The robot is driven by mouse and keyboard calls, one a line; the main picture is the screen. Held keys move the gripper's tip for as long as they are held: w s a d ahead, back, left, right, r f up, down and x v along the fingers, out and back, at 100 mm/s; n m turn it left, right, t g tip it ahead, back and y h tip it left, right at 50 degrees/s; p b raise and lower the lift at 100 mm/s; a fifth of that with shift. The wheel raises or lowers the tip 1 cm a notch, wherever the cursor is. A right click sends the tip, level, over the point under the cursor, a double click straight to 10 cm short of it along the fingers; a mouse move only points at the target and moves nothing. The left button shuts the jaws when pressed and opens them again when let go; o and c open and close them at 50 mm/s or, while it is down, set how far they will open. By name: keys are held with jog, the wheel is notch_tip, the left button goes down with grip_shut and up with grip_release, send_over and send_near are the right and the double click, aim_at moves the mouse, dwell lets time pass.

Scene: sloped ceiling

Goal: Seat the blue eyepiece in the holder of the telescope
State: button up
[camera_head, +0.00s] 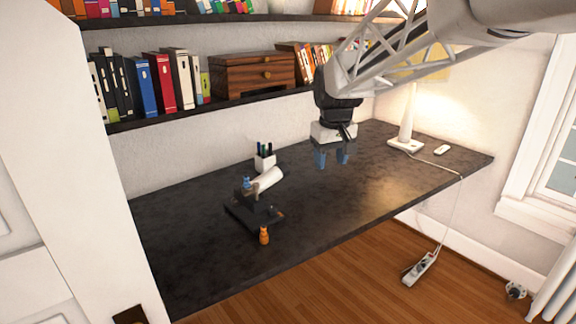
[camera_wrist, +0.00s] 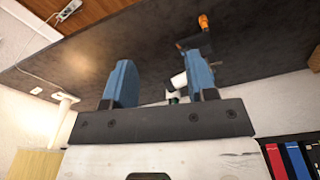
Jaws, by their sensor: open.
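The telescope has a white tube (camera_head: 268,179) and a dark base (camera_head: 240,214), and it stands on the black desk. The blue eyepiece (camera_head: 246,183) appears as a small blue piece at the telescope's left end, above the dark mount. I cannot tell whether it is seated in the holder; the holder is too small to make out. My gripper (camera_head: 331,161) is open and empty, above the desk to the right of the telescope. In the wrist view its blue fingers (camera_wrist: 160,72) stand apart, with part of the white tube (camera_wrist: 178,80) beyond them. The eyepiece cannot be made out there.
A white pen cup (camera_head: 265,162) stands behind the tube. A lamp (camera_head: 406,125) and its cord are at the right. Shelves (camera_head: 230,104) hang above the desk's back. The desk's middle (camera_head: 345,195) is clear.

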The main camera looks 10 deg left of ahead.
jog(key=w+a+f+n, duration=0.1)
jog(key=w+a+f, duration=0.1)
jog(key=w+a, duration=0.5)
jog(key=w+a+f+n, duration=0.2)
jog(key=w+a+f, duration=0.1)
jog(key=w+a, duration=0.35)
jog(key=n+g, duration=0.1)
jog(key=n, duration=0.1)
send_over(246, 177)
notch_tip(246, 177, down, 9)
jog(key=shift+s+d+r, duration=0.1)
jog(key=shift+s+r, duration=0.05)
jog(key=shift+r, duration=0.05)
jog(key=shift+a+f, duration=0.25)
jog(key=shift+a, duration=0.1)
jog(key=shift+f, duration=1.3)
jog(key=shift+w+d+f, duration=0.1)
jog(key=shift+w+f, duration=0.05)
jog(key=shift+f, duration=1.15)
jog(key=shift+w+d+f, duration=0.1)
jog(key=shift+f, duration=1.2)
